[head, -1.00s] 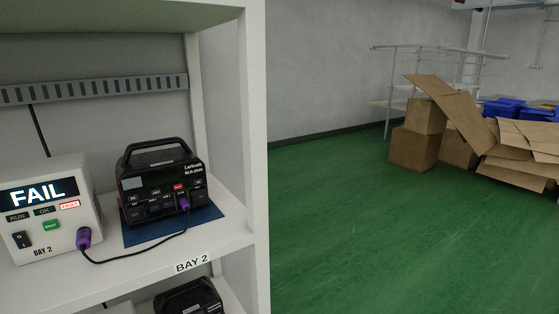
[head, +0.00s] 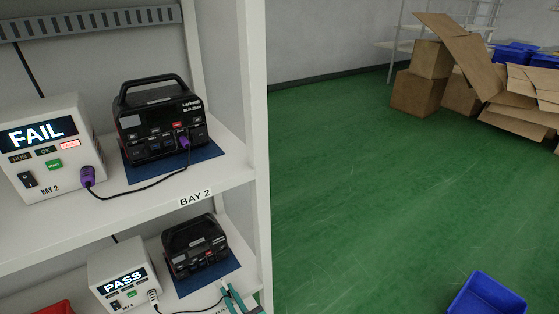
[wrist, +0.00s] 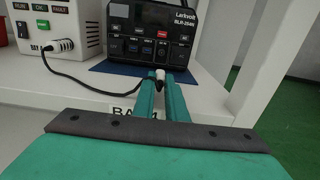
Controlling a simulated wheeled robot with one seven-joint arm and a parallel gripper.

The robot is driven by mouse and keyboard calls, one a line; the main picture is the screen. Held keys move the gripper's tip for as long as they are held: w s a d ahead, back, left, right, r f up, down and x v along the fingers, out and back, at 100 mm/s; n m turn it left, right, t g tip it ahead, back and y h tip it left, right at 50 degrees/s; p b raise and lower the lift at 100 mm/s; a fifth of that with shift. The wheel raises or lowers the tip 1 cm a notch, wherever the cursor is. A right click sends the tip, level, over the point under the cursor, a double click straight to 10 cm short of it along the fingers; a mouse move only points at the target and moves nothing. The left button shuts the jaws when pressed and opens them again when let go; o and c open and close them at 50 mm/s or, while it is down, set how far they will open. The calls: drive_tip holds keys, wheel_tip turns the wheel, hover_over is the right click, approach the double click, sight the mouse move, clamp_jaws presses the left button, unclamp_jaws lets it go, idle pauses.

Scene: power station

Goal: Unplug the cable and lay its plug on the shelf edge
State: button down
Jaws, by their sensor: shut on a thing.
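On the lower shelf, a black Larkvolt power unit (head: 196,248) stands on a blue mat, next to a white tester (head: 119,279) reading PASS. Both show in the wrist view: the unit (wrist: 153,34) and the tester (wrist: 45,28). A dark cable (wrist: 95,83) runs from a white plug in the tester's front (wrist: 60,46) to my gripper. My gripper (head: 226,290) is shut on the white plug (wrist: 160,74) at the cable's other end, in front of the unit, near the shelf edge (wrist: 100,104). The plug looks clear of the unit's ports. My fingers hide most of it.
The upper shelf holds a tester (head: 48,148) reading FAIL, joined by a purple-plugged cable to another power unit (head: 160,118). A shelf upright (head: 255,150) stands right of both shelves. Green floor (head: 380,200) lies open to the right, with a blue bin (head: 487,296) and cardboard boxes (head: 420,72).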

drive_tip(key=shift+f, duration=0.65)
drive_tip(key=c, duration=1.7)
unclamp_jaws()
drive_tip(key=shift+s, duration=0.1)
drive_tip(key=s+d+f+n+g+h, duration=0.15)
drive_tip(key=s+d+n, duration=0.25)
drive_tip(key=s, duration=0.5)
drive_tip(key=s+d+f+n+h, duration=0.25)
drive_tip(key=s+d+n, duration=0.2)
drive_tip(key=s, duration=0.45)
drive_tip(key=s+d+f+n+g+h, duration=0.1)
drive_tip(key=s+d+f+n+h, duration=0.2)
drive_tip(key=s, duration=0.7)
drive_tip(key=s+d+r+n+t+h, duration=0.1)
drive_tip(key=s+r+n, duration=0.3)
drive_tip(key=r+n, duration=0.2)
drive_tip(key=s+d+r+n+t+h, duration=0.1)
drive_tip(key=s+d+r+n, duration=0.1)
drive_tip(key=s+r+n, duration=0.2)
drive_tip(key=s+d+r+n+t+h, duration=0.1)
drive_tip(key=s+d+r+n, duration=0.1)
drive_tip(key=s+r+n, duration=0.2)
drive_tip(key=shift+s+r+n, duration=0.15)
drive_tip(key=shift+r+n, duration=0.8)
drive_tip(key=shift+r, duration=0.7)
drive_tip(key=shift+s+r+n, duration=0.1)
drive_tip(key=shift+r+n, duration=0.8)
drive_tip(key=shift+r, duration=0.7)
